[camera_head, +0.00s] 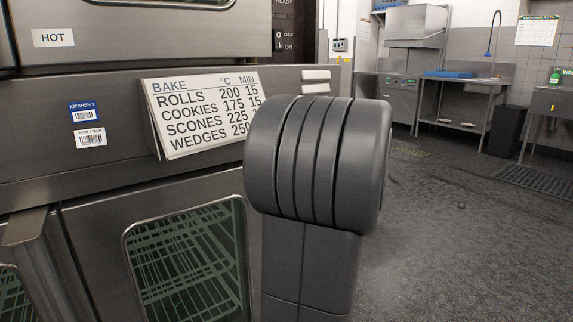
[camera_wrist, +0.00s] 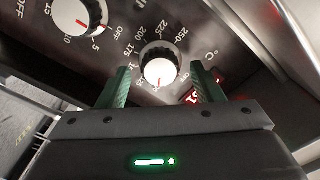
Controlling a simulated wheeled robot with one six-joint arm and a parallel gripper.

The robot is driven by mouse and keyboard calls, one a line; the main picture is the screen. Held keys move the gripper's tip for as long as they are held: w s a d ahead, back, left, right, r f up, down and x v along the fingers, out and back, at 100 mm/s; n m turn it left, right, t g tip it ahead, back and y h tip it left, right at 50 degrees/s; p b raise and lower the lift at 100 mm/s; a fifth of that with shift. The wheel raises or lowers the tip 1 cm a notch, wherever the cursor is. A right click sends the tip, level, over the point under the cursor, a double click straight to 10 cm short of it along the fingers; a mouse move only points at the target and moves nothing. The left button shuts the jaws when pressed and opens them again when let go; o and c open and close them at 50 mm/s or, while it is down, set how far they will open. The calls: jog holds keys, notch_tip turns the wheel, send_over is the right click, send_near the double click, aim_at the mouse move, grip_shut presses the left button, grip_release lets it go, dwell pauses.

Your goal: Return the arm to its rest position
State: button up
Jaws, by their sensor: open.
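My gripper (camera_wrist: 161,88) shows in the wrist view, with two green fingers apart and nothing held between them. It faces an oven control panel. A white-capped temperature knob (camera_wrist: 160,72) with a red mark sits in the gap between the fingertips; I cannot tell whether they touch it. In the head view a dark grey link of my arm stands in front of the oven, and my gripper is not visible there.
A second knob (camera_wrist: 74,17) is at the upper left of the panel. The oven has a bake chart (camera_head: 195,115) and a glass door (camera_head: 190,265) with racks behind. Open floor (camera_head: 470,220) lies to the right, with a sink unit (camera_head: 465,85) and a dark bin (camera_head: 505,130) beyond.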

jog(key=shift+w+a, duration=0.25)
jog(key=shift+w, duration=0.1)
jog(key=p+v, duration=0.3)
jog(key=v, duration=1.1)
jog(key=w+a+m+p, duration=0.8)
jog(key=w+m+p, duration=0.3)
jog(key=m+p, duration=0.5)
jog(key=shift+r, duration=0.35)
dwell(1.1)
jog(key=shift+w+a+f+m+p, duration=0.1)
jog(key=shift+m+p, duration=0.25)
jog(key=shift+m, duration=0.05)
